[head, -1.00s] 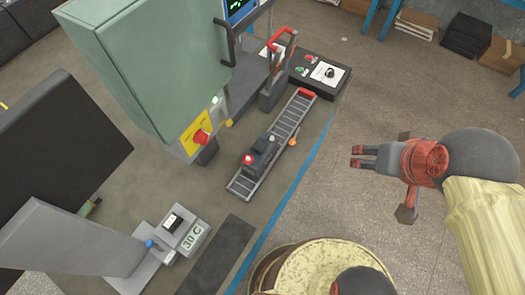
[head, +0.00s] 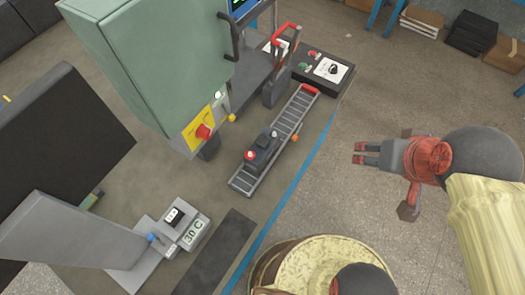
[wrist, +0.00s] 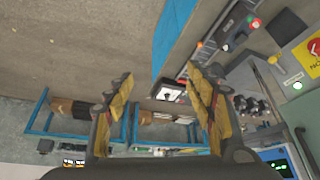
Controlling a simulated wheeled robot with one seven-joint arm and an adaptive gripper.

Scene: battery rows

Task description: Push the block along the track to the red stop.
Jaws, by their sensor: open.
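The block (head: 262,150) is a dark grey block with a red knob and a pale knob on top. It sits on the grey ribbed track (head: 284,128), nearer the track's lower left end. The red stop (head: 310,89) is at the track's upper right end, with a bare stretch of track between. My gripper (head: 360,154) is open and empty, to the right of the track, with its fingers pointing left toward it and a clear gap between. In the wrist view, my gripper's two yellow-padded fingers (wrist: 166,115) are spread apart with nothing held between them.
A green cabinet (head: 150,60) with a red button stands left of the track. A black control box (head: 323,69) is beyond the stop. A grey device reading 30 C (head: 192,232) is at lower left. Open floor (head: 330,200) lies right of the blue line.

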